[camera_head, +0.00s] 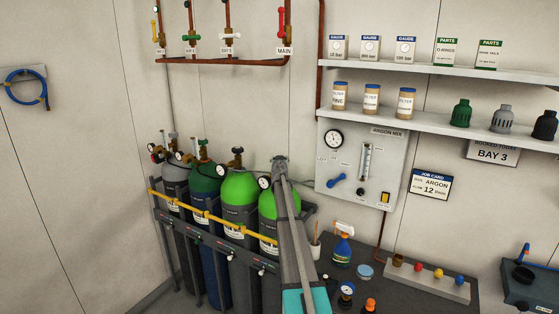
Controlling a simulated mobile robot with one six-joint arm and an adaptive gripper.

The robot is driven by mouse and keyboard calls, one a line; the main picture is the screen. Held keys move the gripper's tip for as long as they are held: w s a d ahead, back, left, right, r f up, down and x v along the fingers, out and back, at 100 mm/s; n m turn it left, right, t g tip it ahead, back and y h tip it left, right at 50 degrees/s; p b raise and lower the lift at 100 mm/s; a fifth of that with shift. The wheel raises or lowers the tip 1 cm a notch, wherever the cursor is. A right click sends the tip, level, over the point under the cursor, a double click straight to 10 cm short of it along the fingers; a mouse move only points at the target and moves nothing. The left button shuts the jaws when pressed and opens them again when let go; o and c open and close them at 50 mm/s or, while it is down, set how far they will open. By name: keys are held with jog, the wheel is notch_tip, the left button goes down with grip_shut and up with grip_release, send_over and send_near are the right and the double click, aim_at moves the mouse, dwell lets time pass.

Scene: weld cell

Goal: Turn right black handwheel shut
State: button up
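Several gas cylinders stand in a rack, with valves on top. A black handwheel (237,150) tops the left bright green cylinder (239,187). The right bright green cylinder (267,206) stands beside it, partly behind my arm. My gripper (279,161) is small in view at the far end of my arm, at the top of this right cylinder. It covers the place of that cylinder's handwheel, which I cannot make out. Whether the fingers are open or touch the wheel is too small to tell. A round gauge (264,183) shows just left of my arm.
A yellow bar (222,224) runs across the cylinders' front. A grey panel (385,150) with gauge and blue lever is on the wall to the right. A bench with a spray bottle (342,245) and small items is lower right. Copper pipes (220,62) run above the cylinders.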

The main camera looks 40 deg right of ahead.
jog(key=shift+d+m+g+h, duration=0.1)
jog(key=shift+m+g+h, duration=1)
jog(key=shift+g+h, duration=0.15)
jog(key=shift+h, duration=0.25)
jog(key=o, duration=0.9)
jog(key=shift+t+y, duration=0.35)
jog(key=shift+y, duration=0.05)
